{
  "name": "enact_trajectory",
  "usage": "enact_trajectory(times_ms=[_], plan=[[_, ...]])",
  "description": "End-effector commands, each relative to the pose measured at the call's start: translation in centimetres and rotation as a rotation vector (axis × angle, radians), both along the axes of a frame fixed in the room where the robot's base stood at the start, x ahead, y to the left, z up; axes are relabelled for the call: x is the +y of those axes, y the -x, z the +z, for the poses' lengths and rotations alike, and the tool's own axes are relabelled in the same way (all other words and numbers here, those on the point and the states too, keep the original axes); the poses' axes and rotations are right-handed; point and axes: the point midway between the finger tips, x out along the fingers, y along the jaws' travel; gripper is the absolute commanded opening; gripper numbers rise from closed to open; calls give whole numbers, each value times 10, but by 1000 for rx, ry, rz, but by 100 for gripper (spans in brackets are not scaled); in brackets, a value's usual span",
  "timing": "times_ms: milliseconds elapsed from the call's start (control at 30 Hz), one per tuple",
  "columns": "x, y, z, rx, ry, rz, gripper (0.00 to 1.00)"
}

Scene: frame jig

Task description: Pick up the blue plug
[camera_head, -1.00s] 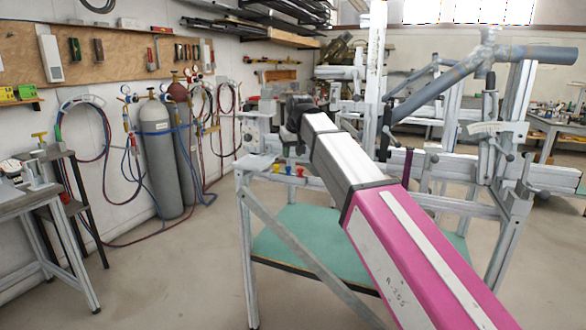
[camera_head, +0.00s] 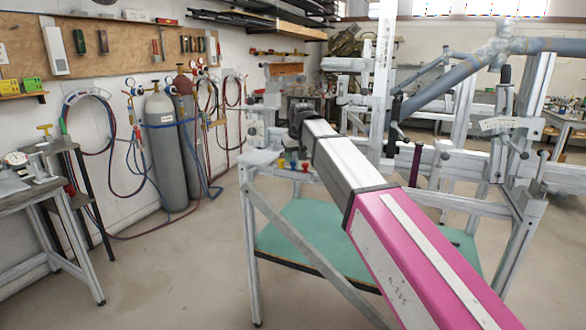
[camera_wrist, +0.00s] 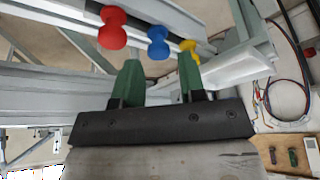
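The blue plug (camera_wrist: 158,42) stands in a row between a red plug (camera_wrist: 113,28) and a yellow plug (camera_wrist: 189,48) on a grey rail of the frame jig. In the head view the blue plug (camera_head: 293,165) is small, with yellow (camera_head: 281,163) to its left and red (camera_head: 305,167) to its right. My gripper (camera_wrist: 160,68) has two green fingers spread apart with nothing between them. In the wrist view the blue plug appears just beyond the gap between the fingertips, apart from them. In the head view my arm hides most of the gripper.
The jig's rails and posts (camera_head: 540,160) stand around and behind the plugs, with a blue-grey tube (camera_head: 440,87) above right. A green shelf (camera_head: 300,225) lies below. Gas cylinders (camera_head: 163,150) and a side table (camera_head: 40,190) are at left. The floor between is clear.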

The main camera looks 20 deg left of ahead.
Motion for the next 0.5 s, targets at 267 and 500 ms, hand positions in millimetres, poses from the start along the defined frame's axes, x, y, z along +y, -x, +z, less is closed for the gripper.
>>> enact_trajectory(times_ms=[267, 500], plan=[[9, -13, -32, 2, 1, 0, 37], [9, -13, -34, 1, 1, 0, 37]])
